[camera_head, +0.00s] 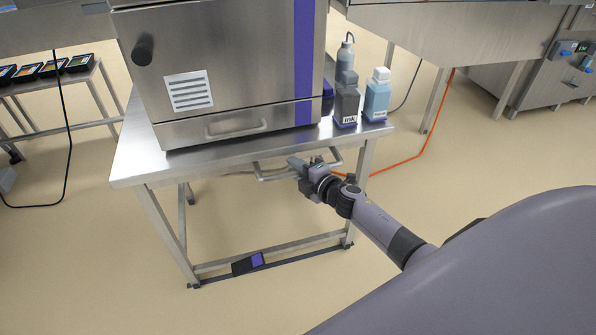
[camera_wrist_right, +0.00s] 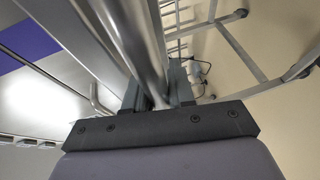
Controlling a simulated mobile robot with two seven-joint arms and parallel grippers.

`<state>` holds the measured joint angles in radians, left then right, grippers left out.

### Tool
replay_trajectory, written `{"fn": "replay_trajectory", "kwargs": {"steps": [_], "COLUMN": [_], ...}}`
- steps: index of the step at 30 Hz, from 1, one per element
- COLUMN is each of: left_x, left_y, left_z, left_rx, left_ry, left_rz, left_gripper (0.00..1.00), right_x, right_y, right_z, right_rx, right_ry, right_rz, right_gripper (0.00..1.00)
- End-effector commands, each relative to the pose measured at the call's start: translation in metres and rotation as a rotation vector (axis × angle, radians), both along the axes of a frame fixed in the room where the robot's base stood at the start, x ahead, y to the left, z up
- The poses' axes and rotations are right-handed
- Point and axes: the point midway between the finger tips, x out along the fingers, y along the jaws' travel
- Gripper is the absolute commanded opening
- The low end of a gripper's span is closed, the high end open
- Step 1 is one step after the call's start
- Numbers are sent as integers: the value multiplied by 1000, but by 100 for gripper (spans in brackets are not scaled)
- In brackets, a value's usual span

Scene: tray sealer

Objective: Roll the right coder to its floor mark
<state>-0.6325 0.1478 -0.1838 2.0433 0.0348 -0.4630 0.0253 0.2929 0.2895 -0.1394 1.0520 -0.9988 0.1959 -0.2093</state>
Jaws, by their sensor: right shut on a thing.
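The coder (camera_head: 225,60) is a steel box with a purple stripe, standing on a steel trolley (camera_head: 140,160) in the middle of the head view. A push handle (camera_head: 272,178) sticks out below the near edge of the trolley top. My right gripper (camera_head: 306,168) is shut on this handle. In the right wrist view, the steel handle bar (camera_wrist_right: 152,50) runs between the fingers of my right gripper (camera_wrist_right: 158,92). A black and purple pedal (camera_head: 248,263) sits on the trolley's low front bar. I see no floor mark. My left gripper is out of view.
An ink bottle (camera_head: 346,103) and a blue-liquid bottle (camera_head: 377,96) stand on the trolley's right side. A side table (camera_head: 50,84) with dark trays is at left. An orange cable (camera_head: 425,145) lies on the floor at right. The near floor is clear.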

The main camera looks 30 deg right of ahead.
Motion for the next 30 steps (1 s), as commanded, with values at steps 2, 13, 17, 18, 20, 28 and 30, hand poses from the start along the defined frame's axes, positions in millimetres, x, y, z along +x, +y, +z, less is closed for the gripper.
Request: {"fn": "replay_trajectory", "kwargs": {"steps": [2,13,17,18,20,28,30], "left_x": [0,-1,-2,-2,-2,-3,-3], "left_y": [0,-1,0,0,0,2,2], "left_z": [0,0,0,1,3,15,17], "left_rx": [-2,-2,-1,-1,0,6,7], "left_ry": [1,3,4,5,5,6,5], "left_rz": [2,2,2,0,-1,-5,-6], "left_gripper": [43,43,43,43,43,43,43], "right_x": [3,2,0,-2,-7,-40,-48], "right_y": [-2,-2,-2,-2,-3,-8,-10], "right_z": [5,4,3,4,5,12,14], "right_rx": [-1,-1,-1,-1,-1,-1,-3], "right_ry": [-8,-6,-5,-5,-3,-4,-4], "right_rz": [-5,-4,-3,-3,-4,-3,-3], "right_gripper": [0,44,44,44,44,44,44]}}
